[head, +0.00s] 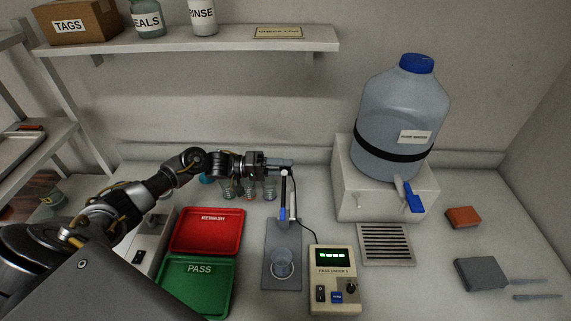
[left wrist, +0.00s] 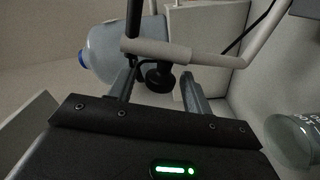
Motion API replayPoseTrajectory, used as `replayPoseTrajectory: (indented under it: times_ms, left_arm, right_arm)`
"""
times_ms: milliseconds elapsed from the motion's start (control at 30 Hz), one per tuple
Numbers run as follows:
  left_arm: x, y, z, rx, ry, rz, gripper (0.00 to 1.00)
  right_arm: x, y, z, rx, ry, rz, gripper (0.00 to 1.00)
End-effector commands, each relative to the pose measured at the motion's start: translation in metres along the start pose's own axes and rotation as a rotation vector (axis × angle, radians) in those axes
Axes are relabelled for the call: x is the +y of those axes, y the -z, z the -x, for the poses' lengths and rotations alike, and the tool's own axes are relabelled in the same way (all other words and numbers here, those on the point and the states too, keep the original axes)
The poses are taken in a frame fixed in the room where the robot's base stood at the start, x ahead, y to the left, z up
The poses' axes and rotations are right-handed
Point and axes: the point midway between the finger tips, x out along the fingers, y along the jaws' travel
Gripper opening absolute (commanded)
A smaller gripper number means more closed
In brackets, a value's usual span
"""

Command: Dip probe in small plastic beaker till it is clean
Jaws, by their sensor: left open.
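A small clear plastic beaker (head: 282,264) stands on the grey base plate (head: 270,227) of a probe stand. The probe (head: 283,197), dark above and blue lower down, hangs upright from the stand, behind the beaker in the picture. My left gripper (head: 287,163) reaches in from the left at the top of the probe. In the left wrist view its open fingers (left wrist: 160,88) stand on either side of a black knob (left wrist: 158,76) under a pale grey bar (left wrist: 165,50). Contact cannot be told. My right gripper is out of view.
A meter (head: 336,278) with a green display stands right of the beaker. Red (head: 208,232) and green (head: 197,285) trays lie left. Glass jars (head: 248,190) stand below my left wrist. A large water jug (head: 400,115) with a blue tap stands right, by a drain grille (head: 386,244).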

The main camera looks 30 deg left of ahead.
Motion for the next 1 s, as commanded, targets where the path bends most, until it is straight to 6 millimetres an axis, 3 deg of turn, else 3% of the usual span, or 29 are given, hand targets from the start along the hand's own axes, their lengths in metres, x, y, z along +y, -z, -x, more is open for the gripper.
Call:
replayPoseTrajectory:
  times_ms: [367,733,1000]
  left_arm:
    - [-0.0001,-0.0001,-0.0069,0.000,-0.001,-0.001,0.50]
    - [-0.0001,-0.0001,-0.0066,0.000,-0.001,-0.001,0.03]
    - [0.0009,-0.0010,-0.0094,-0.004,-0.003,-0.008,0.00]
  right_arm:
    - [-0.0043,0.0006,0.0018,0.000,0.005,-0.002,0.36]
    - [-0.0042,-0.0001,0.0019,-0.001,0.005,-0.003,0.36]
    - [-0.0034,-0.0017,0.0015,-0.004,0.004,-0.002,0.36]
